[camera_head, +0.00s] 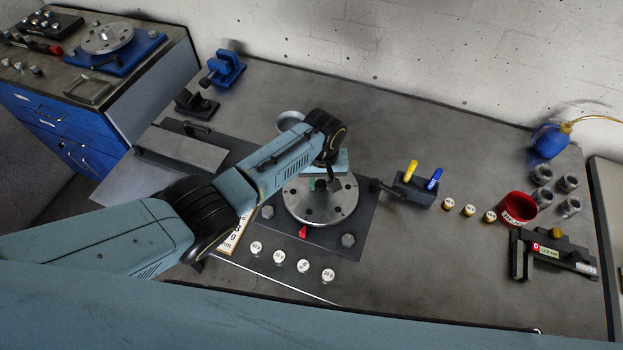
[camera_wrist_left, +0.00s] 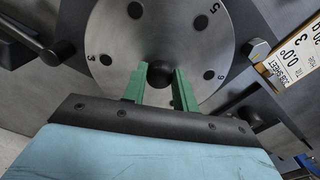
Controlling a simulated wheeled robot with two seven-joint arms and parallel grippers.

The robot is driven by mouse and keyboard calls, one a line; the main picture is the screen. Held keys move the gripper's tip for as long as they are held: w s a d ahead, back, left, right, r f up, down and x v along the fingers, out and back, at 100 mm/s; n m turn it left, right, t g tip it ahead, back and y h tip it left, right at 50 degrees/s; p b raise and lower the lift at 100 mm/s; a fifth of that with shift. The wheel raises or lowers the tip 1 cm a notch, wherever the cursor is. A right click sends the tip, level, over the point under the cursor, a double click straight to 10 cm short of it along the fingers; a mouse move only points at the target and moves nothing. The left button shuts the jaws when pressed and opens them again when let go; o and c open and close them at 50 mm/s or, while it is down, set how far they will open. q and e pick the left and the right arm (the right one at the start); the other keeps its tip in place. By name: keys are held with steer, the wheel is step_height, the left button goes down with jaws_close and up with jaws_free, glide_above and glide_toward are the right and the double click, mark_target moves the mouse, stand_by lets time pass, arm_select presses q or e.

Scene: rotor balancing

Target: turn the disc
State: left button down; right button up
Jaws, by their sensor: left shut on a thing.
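The round steel disc (camera_head: 340,207) sits flat on a dark base plate near the middle of the bench. In the left wrist view the disc (camera_wrist_left: 112,38) shows dark holes and engraved numbers. A dark round knob (camera_wrist_left: 160,73) stands up from the disc. My left gripper (camera_wrist_left: 160,80) is over the disc with its green fingers shut on this knob, one on each side. In the head view my left wrist hides the disc's far side and most of the fingers. A red pointer (camera_head: 303,231) sits at the disc's near edge. My right gripper is not in view.
Several small labelled weights (camera_head: 278,255) stand in front of the base plate. A dark block (camera_head: 414,189) with yellow and blue handles stands to the right. A red cup (camera_head: 517,208) and a blue bulb (camera_head: 550,140) are farther right.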

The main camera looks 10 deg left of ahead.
mark_target(321, 185)
arm_select(q)
steer(key=shift+n, duration=0.3)
steer(key=shift+w, duration=0.1)
steer(key=c, duration=1.1)
jaws_free()
steer(key=shift+r, duration=0.15)
step_height(321, 185, up, 13)
steer(key=p, duration=0.2)
